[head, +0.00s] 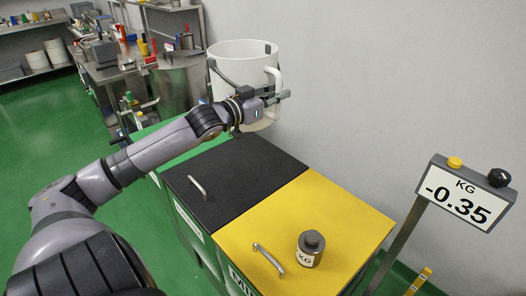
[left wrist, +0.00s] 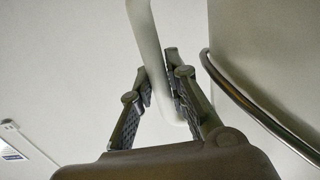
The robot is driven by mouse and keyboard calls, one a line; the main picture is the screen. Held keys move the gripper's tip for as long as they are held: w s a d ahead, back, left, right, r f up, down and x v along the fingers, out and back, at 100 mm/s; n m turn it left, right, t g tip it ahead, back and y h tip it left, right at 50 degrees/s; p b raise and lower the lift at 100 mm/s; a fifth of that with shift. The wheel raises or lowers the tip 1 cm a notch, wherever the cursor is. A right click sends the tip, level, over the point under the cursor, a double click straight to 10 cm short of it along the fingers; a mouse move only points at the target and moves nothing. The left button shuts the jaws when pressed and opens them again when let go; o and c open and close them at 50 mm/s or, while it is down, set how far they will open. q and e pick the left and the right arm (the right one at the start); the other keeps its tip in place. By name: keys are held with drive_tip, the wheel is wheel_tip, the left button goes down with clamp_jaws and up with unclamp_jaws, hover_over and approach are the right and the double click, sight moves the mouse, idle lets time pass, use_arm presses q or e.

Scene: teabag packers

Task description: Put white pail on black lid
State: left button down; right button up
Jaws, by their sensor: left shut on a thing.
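The white pail (head: 240,62) is held up in the air above the far end of the bins in the head view. My left gripper (head: 272,95) is shut on the pail's white handle at its right side. In the left wrist view the two fingers (left wrist: 165,92) close around the white handle (left wrist: 150,45), and the pail's wall (left wrist: 265,50) with a metal bar shows at the right. The black lid (head: 235,175) lies flat below and in front of the pail, with a metal handle at its left. The pail is apart from the lid. My right gripper is not in view.
A yellow lid (head: 330,220) beside the black one carries a dark KG weight (head: 310,248). A green lid (head: 180,145) lies on the far side. A scale display (head: 465,195) reading -0.35 stands at the right. The wall is close behind the bins.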

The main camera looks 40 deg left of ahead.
use_arm(q)
wheel_tip(320, 180, down, 19)
drive_tip(key=shift+s+f, duration=0.2)
drive_tip(key=shift+s, duration=0.2)
drive_tip(key=c, duration=1.6)
unclamp_jaws()
drive_tip(key=shift+o, duration=0.2)
drive_tip(key=shift+s, duration=0.15)
drive_tip(key=s+a, duration=0.1)
drive_tip(key=s, duration=1)
drive_tip(key=shift+s, duration=0.4)
